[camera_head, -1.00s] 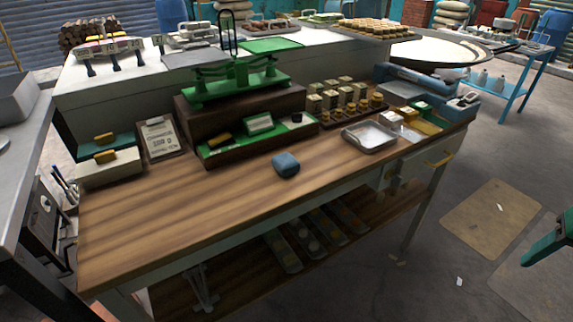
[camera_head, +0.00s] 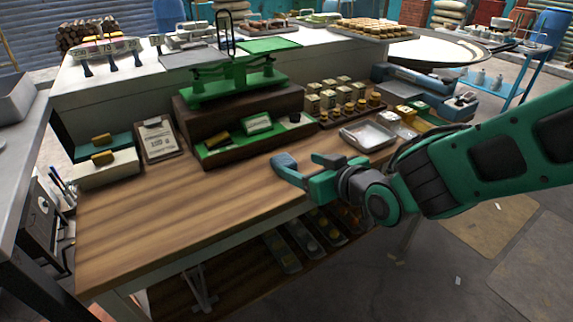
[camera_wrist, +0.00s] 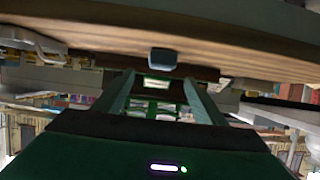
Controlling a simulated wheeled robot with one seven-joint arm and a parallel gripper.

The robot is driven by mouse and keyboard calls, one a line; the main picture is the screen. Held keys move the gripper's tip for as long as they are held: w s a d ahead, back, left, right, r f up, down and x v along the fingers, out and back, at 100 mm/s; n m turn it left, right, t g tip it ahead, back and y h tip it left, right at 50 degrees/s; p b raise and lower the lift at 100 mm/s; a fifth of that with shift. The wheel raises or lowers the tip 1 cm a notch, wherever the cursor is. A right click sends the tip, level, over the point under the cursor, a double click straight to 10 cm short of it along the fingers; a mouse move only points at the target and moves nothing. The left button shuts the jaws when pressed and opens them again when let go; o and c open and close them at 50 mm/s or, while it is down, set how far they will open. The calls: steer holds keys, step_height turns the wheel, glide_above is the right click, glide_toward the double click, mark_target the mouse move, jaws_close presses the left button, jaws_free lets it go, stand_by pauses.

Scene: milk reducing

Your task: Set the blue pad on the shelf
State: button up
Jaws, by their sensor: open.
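The blue pad (camera_head: 283,160) lies on the wooden workbench top, partly hidden by one finger of my gripper (camera_head: 304,168) in the head view. In the wrist view the pad (camera_wrist: 163,59) sits against the wooden surface, just beyond and between the two fingertips (camera_wrist: 157,82). My gripper is open, with nothing between its fingers. It reaches in from the right over the front part of the bench. A wooden lower shelf (camera_head: 172,298) runs beneath the bench top; the arm hides part of its right side.
A green balance scale (camera_head: 235,84) stands on a dark wooden box at the back. A metal tray (camera_head: 368,136) lies to the right, near small jars. Boxes and a clipboard (camera_head: 158,140) stand at the left. Several narrow trays lie on the lower shelf. The bench's left front is clear.

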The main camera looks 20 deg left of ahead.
mark_target(287, 162)
steer(key=x, duration=0.4)
steer(key=shift+w+a+f, duration=0.1)
steer(key=shift+f+x, duration=0.2)
steer(key=shift+x, duration=2.6)
steer(key=c, duration=1.2)
steer(key=shift+r, duration=0.1)
